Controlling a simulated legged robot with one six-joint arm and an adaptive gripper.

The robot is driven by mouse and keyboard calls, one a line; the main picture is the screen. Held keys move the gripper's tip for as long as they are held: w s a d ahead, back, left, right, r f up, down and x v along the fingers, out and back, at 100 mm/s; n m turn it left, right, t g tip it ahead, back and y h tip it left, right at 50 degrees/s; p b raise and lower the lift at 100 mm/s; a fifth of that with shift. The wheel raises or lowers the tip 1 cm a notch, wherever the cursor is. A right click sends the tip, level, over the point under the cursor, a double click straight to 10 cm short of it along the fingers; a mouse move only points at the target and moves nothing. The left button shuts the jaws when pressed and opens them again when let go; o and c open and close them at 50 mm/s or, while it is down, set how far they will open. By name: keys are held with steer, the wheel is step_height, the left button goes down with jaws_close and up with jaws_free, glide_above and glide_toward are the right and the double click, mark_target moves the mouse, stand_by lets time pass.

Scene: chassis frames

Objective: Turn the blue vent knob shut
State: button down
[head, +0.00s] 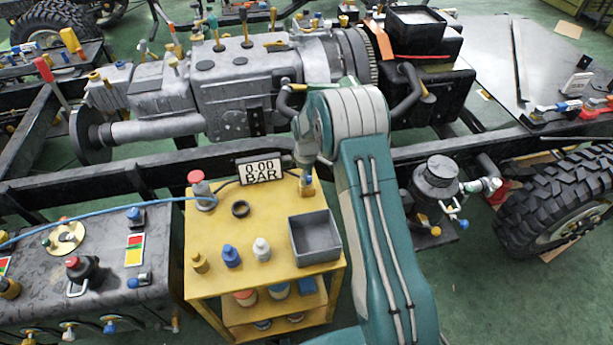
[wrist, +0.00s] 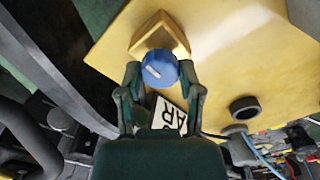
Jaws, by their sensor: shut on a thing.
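The blue vent knob (wrist: 160,66) shows in the wrist view, with a short white mark on its face. It sits on a yellow angular block (wrist: 160,34) at the edge of the yellow cart top. My gripper (wrist: 160,75) has one finger on each side of the knob and is shut on it. In the head view my gripper (head: 305,167) is at the cart's far right corner, above the yellow block (head: 307,188). The knob is hidden there by my gripper and arm. A sign (head: 261,170) reading "0.00 BAR" stands beside it.
The yellow cart top (head: 215,285) carries a grey bin (head: 314,238), a black ring (head: 240,209), a red-topped fitting (head: 201,190) with a blue hose, and several small bottles. The dark chassis rail (head: 130,180) runs close behind the cart.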

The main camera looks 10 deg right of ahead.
steer(key=shift+f+m, duration=0.1)
steer(key=shift+m, duration=0.2)
steer(key=m, duration=0.3)
steer(key=shift+m, duration=0.4)
steer(key=m, duration=0.4)
steer(key=shift+m, duration=0.3)
steer(key=m, duration=0.8)
steer(key=shift+m, duration=0.6)
steer(key=shift+c, duration=1.3)
jaws_free()
steer(key=shift+f, duration=0.1)
steer(key=shift+a, duration=0.1)
